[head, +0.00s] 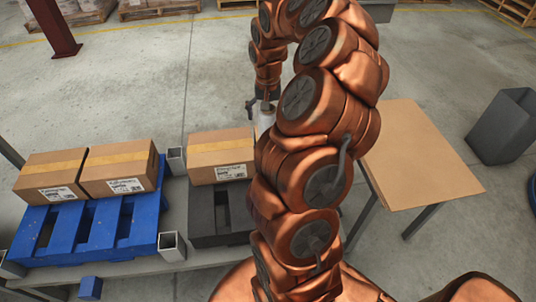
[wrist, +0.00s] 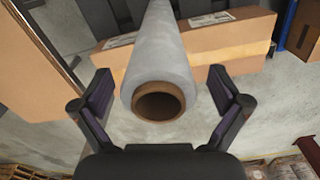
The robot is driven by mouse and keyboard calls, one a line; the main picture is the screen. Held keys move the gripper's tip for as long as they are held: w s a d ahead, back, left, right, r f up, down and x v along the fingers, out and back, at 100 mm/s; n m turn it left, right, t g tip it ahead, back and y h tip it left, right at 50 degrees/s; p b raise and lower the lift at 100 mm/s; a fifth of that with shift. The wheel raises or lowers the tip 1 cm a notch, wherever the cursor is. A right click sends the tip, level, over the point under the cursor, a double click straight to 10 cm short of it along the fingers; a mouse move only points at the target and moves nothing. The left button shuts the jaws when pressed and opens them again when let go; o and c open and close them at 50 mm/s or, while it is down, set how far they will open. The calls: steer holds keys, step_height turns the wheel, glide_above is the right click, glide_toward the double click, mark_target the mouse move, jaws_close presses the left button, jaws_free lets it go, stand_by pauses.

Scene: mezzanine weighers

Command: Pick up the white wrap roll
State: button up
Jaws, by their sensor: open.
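The white wrap roll (wrist: 160,62) is in the middle of the wrist view, with its brown core end (wrist: 158,104) facing the camera. My gripper (wrist: 160,103) is open, with one finger on each side of the roll's near end. Clear gaps show between the fingers and the roll. In the head view only a small pale part of the roll (head: 266,121) shows below my gripper (head: 263,105). The rest of it is hidden behind my arm, so I cannot see what it stands on.
A cardboard box (head: 221,147) on a dark pallet (head: 215,208) is left of my arm. Two more boxes sit on a blue pallet (head: 83,240) at the far left. A brown tabletop (head: 418,150) and a dark bin (head: 508,126) are at right. Bare floor lies beyond.

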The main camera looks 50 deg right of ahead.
steer(key=shift+w+d+f+p, duration=0.15)
steer(key=shift+f+p, duration=0.3)
steer(key=shift+f, duration=1.25)
steer(key=shift+f, duration=0.1)
steer(key=c, duration=1.7)
